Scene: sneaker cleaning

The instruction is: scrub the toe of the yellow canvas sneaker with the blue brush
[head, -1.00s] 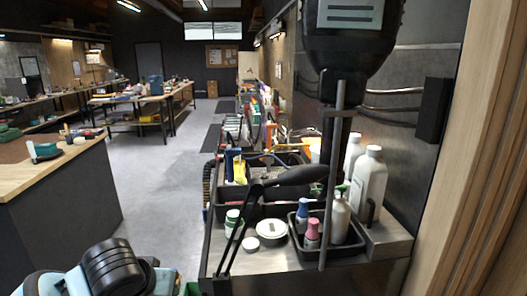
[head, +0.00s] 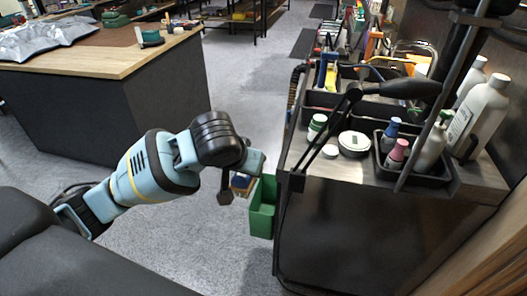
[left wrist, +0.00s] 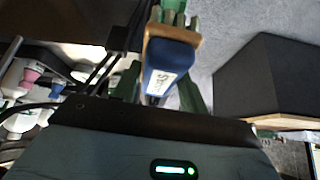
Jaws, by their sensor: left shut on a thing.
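My left gripper (head: 241,180) reaches in from the left, low beside the cart and above the floor. It is shut on the blue brush, a blue block with a white label and a tan edge. The brush (left wrist: 167,68) shows clearly in the left wrist view between green finger-like parts; in the head view only a small blue and tan part (head: 241,183) shows below the wrist. I do not see the yellow canvas sneaker in either view. My right gripper is not in view.
The cart (head: 345,205) stands at right, with a green bin (head: 262,207) on its side, close to my left gripper. A workbench (head: 100,62) stands at upper left; grey floor lies between.

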